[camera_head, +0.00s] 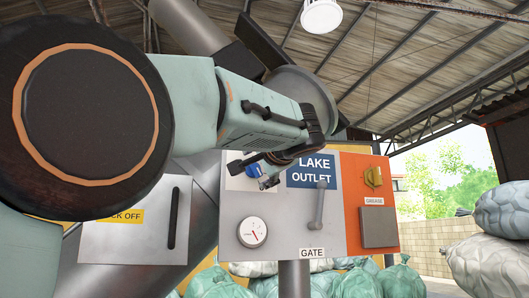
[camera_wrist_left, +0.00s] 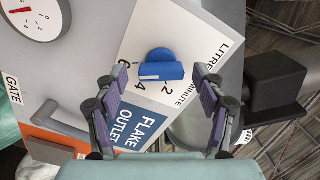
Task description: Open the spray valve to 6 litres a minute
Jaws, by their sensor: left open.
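The spray valve is a blue knob (camera_wrist_left: 162,65) with a raised bar and a pale stripe, on a white plate (camera_wrist_left: 190,35) marked LITRES MINUTE. I cannot tell exactly which mark the knob points to. My left gripper (camera_wrist_left: 160,95) is open, its fingers on either side of the knob's line and apart from it. In the head view, my left gripper (camera_head: 270,178) is in front of the plate, and the blue knob (camera_head: 252,170) is partly hidden behind it. My right gripper is not in view.
An orange panel (camera_head: 352,185) at right has a yellow knob (camera_head: 373,177). A dark block (camera_wrist_left: 275,82) stands right of the knob in the wrist view.

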